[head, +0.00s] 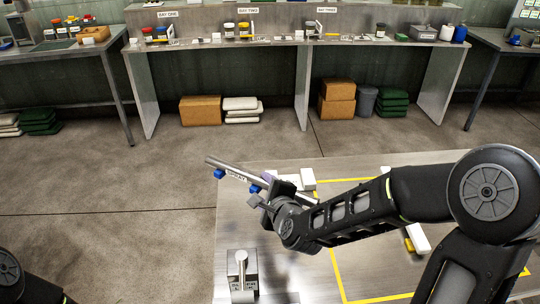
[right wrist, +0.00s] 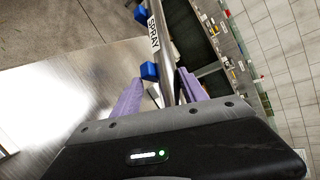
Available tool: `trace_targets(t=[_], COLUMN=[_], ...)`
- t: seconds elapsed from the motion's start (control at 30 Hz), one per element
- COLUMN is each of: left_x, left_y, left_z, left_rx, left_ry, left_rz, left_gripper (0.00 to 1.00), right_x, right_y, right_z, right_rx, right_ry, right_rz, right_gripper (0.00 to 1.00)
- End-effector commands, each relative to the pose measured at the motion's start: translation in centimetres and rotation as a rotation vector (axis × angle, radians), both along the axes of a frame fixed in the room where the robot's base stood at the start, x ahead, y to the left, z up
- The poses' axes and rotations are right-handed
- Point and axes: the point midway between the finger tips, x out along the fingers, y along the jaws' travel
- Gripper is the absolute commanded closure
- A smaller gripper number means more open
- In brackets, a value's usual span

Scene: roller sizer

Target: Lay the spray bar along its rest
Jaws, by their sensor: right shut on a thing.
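The spray bar (head: 222,164) is a grey metal tube with a white SPRAY label and blue nozzles on its underside. My right gripper (head: 268,188) is shut on it near its right part and holds it above the far left of the metal table (head: 232,215). In the right wrist view the bar (right wrist: 164,62) runs up and away between the purple fingers of the same gripper (right wrist: 160,92). In the head view its left end sticks out past the table edge. I cannot clearly make out the rest. My left gripper is out of the head view.
A labelled metal block with an upright post (head: 242,277) stands at the table's front left. A white block (head: 307,178) is beside my right gripper; another white piece (head: 419,238) lies at right. Yellow lines (head: 338,275) mark the tabletop. Cluttered benches stand beyond open floor.

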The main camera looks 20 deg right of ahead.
Motion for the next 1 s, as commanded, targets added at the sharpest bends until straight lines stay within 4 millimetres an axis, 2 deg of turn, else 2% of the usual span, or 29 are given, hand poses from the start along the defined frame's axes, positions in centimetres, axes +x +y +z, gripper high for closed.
trace_targets(t=[0.4, 0.63, 0.77, 0.9, 1.0], left_x=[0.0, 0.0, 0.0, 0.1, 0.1], left_y=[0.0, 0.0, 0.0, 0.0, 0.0], left_z=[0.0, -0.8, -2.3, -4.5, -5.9], left_rx=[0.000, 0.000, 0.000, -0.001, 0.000], left_ry=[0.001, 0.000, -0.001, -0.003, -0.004], left_rz=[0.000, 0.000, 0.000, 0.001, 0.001], left_gripper=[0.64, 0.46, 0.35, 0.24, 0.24], right_x=[0.1, 0.9, 2.8, 5.5, 7.4], right_y=[0.0, -0.8, -2.8, -6.3, -9.1], right_z=[0.1, -0.3, -1.0, -1.6, -1.8], right_rx=[-0.001, -0.001, -0.004, -0.007, -0.010], right_ry=[-0.003, -0.005, -0.006, -0.009, -0.012], right_rz=[0.000, -0.013, -0.041, -0.086, -0.116], right_gripper=[1.00, 1.00, 1.00, 1.00, 1.00])
